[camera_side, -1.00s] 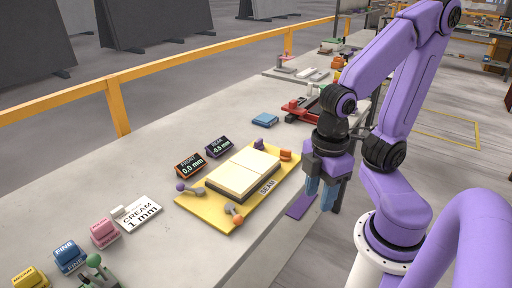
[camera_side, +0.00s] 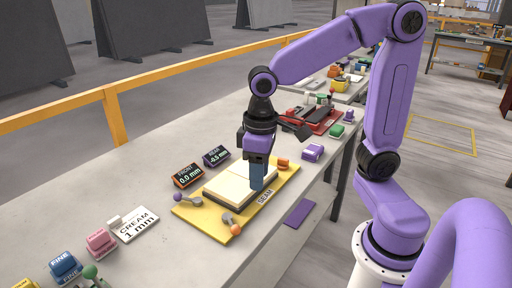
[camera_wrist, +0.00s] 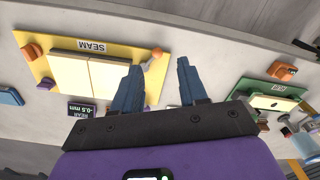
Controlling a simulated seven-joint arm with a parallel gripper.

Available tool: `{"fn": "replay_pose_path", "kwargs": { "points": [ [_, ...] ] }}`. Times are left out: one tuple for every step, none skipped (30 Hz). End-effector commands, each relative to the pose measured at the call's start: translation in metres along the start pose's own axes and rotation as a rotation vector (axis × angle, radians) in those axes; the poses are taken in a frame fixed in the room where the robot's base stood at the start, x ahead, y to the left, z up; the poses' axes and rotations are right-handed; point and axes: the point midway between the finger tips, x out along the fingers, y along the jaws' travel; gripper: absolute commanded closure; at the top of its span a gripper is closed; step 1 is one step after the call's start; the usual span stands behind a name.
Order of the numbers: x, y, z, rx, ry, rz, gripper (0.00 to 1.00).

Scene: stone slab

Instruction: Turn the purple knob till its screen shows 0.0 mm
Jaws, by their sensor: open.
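The purple knob (camera_wrist: 45,85) shows at the lower-left corner of the yellow board in the wrist view; my gripper hides it in the side view. The purple-framed REAR screen (camera_side: 216,157) reads -0.5 mm, also in the wrist view (camera_wrist: 82,110). My gripper (camera_side: 257,187) has blue fingers and is over the right part of the board in the side view. In the wrist view its fingers (camera_wrist: 158,85) are apart with nothing between them, and the purple knob is off to their left.
The yellow board (camera_side: 208,222) carries two cream slabs (camera_side: 225,187), an orange knob (camera_side: 282,165), a purple-ball lever (camera_side: 178,197) and an orange-ball lever (camera_side: 235,229). The orange-framed FRONT screen (camera_side: 187,175) reads 0.0 mm. A red device (camera_side: 318,121) stands behind.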

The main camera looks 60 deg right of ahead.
Motion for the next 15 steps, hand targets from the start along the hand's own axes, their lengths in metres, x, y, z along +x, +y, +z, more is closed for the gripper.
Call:
{"fn": "replay_pose_path", "kwargs": {
  "points": [
    [-0.002, 0.013, -0.02, 0.107, -0.002, 0.002, 0.57],
    [-0.003, 0.02, -0.03, 0.168, -0.002, 0.003, 0.57],
    [-0.005, 0.031, -0.043, 0.249, -0.002, 0.004, 0.57],
    [-0.005, 0.04, -0.053, 0.31, -0.003, 0.005, 0.57],
    [-0.006, 0.049, -0.062, 0.37, -0.004, 0.006, 0.57],
    [-0.007, 0.063, -0.073, 0.451, -0.004, 0.007, 0.57],
    [-0.008, 0.073, -0.082, 0.512, -0.004, 0.008, 0.57],
    [-0.008, 0.084, -0.089, 0.573, -0.005, 0.009, 0.57],
    [-0.008, 0.1, -0.099, 0.654, -0.005, 0.01, 0.57],
    [-0.008, 0.112, -0.105, 0.714, -0.006, 0.011, 0.57],
    [-0.008, 0.124, -0.112, 0.775, -0.006, 0.012, 0.57],
    [-0.008, 0.142, -0.119, 0.856, -0.006, 0.013, 0.57],
    [-0.008, 0.155, -0.124, 0.917, -0.005, 0.014, 0.57],
    [-0.008, 0.169, -0.128, 0.978, -0.007, 0.015, 0.57],
    [-0.007, 0.188, -0.133, 1.058, -0.006, 0.016, 0.57]
  ]
}}
